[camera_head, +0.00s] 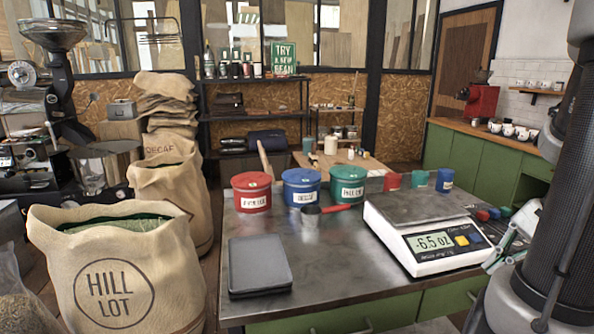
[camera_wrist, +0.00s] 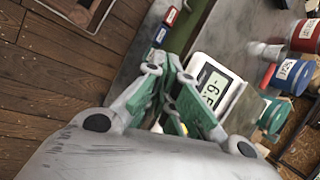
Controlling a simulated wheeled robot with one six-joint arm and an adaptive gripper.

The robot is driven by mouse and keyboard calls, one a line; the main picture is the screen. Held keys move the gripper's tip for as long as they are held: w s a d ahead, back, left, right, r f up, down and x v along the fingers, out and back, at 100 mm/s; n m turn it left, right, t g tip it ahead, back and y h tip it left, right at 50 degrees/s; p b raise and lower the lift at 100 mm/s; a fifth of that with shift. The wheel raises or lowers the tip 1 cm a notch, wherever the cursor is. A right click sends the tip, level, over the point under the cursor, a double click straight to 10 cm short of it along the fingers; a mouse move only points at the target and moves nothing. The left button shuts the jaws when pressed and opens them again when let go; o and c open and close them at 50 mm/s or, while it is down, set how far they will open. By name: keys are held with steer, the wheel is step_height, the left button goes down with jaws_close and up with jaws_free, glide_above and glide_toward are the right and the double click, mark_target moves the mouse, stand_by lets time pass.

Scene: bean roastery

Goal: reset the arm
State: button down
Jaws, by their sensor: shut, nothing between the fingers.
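My gripper (camera_head: 503,246) is at the right of the head view, just beside the right edge of the digital scale (camera_head: 432,250). Part of my arm fills the right side of that view. In the wrist view my gripper (camera_wrist: 172,68) shows its green and grey fingers closed together with nothing between them. The scale (camera_wrist: 212,88) appears behind the fingers, slightly right of them. I cannot tell whether the fingers touch the scale.
On the metal-topped table (camera_head: 330,270) stand red (camera_head: 252,192), blue (camera_head: 301,187) and green (camera_head: 347,183) canisters. A red-handled scoop (camera_head: 330,209) and a dark flat slab (camera_head: 259,265) lie there too. A HILL LOT sack (camera_head: 115,280) stands left. The table's front middle is clear.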

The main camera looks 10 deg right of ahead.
steer(key=a+r+n+t+h, duration=0.1)
steer(key=a+r+n+h, duration=0.3)
steer(key=a+r+n, duration=0.6)
steer(key=r+n, duration=0.2)
steer(key=n, duration=0.1)
steer(key=shift+a+n+h, duration=0.3)
